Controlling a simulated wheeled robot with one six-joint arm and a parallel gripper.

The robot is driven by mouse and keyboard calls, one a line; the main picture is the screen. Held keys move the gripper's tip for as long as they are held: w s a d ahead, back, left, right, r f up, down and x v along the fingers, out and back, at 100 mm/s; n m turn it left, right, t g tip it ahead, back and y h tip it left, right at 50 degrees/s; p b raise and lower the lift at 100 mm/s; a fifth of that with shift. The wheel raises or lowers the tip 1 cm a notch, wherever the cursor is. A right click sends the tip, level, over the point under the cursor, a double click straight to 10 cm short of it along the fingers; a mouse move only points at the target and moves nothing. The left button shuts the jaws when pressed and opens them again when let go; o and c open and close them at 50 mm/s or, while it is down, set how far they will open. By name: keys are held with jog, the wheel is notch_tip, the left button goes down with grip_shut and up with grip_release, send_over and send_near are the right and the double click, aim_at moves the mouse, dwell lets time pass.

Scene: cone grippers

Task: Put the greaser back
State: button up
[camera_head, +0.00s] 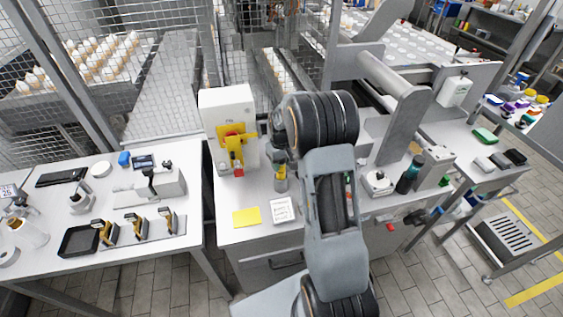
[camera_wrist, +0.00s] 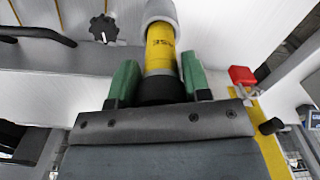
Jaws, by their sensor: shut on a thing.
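The greaser looks like a yellow cylinder with dark lettering, a grey end and a black band; it shows in the wrist view (camera_wrist: 162,48). My gripper (camera_wrist: 160,82) has its two green fingers closed on either side of it. In the head view the greaser (camera_head: 280,183) is at my gripper (camera_head: 281,165), above the middle bench, right of a white machine box (camera_head: 227,108). That box carries a yellow bracket (camera_head: 232,131) with a red part (camera_head: 238,171) below. I cannot tell whether the greaser touches the bench.
A yellow note (camera_head: 246,217) and a white printed card (camera_head: 283,211) lie near the front of the middle bench. A dark green bottle (camera_head: 409,175) stands to the right. The left bench holds a black tray (camera_head: 79,241) and several small tools. Wire mesh fencing stands behind.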

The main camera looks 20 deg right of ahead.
jog(key=shift+f, duration=0.15)
jog(key=o, duration=1)
notch_tip(320, 180, up, 11)
jog(key=shift+r+b, duration=0.1)
jog(key=shift+b, duration=0.45)
jog(key=s+a+r+t, duration=0.2)
jog(key=s+a+r, duration=0.5)
jog(key=s, duration=0.4)
jog(key=s+a+f+m+t, duration=0.1)
jog(key=s+a+f+t, duration=0.1)
jog(key=s, duration=0.8)
jog(key=shift+s+a, duration=0.4)
jog(key=shift+a, duration=0.4)
